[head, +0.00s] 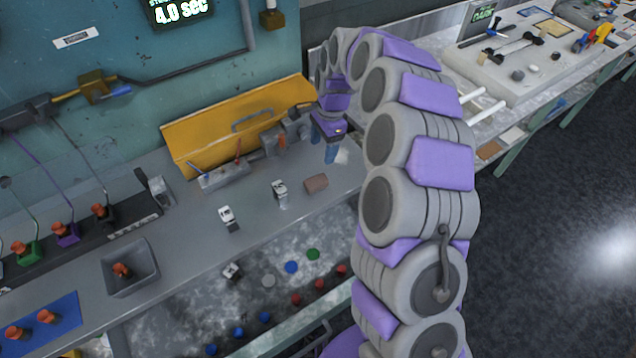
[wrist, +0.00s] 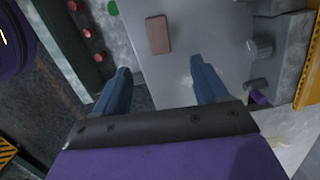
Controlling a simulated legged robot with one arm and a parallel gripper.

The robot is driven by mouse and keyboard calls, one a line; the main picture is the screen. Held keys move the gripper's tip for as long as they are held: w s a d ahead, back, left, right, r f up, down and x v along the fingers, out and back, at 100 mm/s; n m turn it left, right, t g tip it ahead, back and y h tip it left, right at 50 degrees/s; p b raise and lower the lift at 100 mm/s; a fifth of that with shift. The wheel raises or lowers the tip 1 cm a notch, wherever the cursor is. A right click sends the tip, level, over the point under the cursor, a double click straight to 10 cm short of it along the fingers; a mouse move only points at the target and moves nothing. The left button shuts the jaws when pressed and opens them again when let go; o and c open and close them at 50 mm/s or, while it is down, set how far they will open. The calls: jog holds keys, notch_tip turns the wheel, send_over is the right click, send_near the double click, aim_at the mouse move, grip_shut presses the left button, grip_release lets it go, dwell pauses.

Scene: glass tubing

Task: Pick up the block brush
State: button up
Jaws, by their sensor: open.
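A small reddish-brown block (head: 316,183), which looks to be the block brush, lies flat on the grey bench top near its front edge. It also shows in the wrist view (wrist: 158,35), ahead of and roughly between my fingertips. I cannot make out any bristles. My gripper (head: 328,146) points down above the bench, beyond and a little right of the block. In the wrist view my gripper (wrist: 161,68) has its two blue fingers wide apart with nothing between them. The block is clear of the fingers.
A yellow panel (head: 205,128) and a grey machine (head: 282,138) stand behind the block. A tool holder (head: 222,177) and two small white-and-dark items (head: 279,190) (head: 228,216) lie to its left. Colored buttons (head: 291,267) line the lower front. Bare bench lies around the block.

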jog(key=b, duration=0.2)
send_over(317, 180)
jog(key=d, duration=0.2)
jog(key=f, duration=0.8)
jog(key=shift+w+a+f, duration=0.25)
jog(key=shift+f, duration=0.15)
jog(key=f, duration=0.1)
jog(key=a+f+b, duration=0.1)
jog(key=f, duration=0.1)
jog(key=a+f, duration=0.1)
jog(key=shift+s+f+b, duration=0.25)
jog(key=shift+f+b, duration=0.05)
jog(key=shift+f, duration=0.1)
jog(key=shift+d+f, duration=0.15)
jog(key=shift+f, duration=0.3)
jog(key=shift+d+r, duration=0.1)
jog(key=shift+a, duration=0.3)
jog(key=c, duration=0.6)
jog(key=shift+d, duration=0.2)
jog(key=c, duration=0.5)
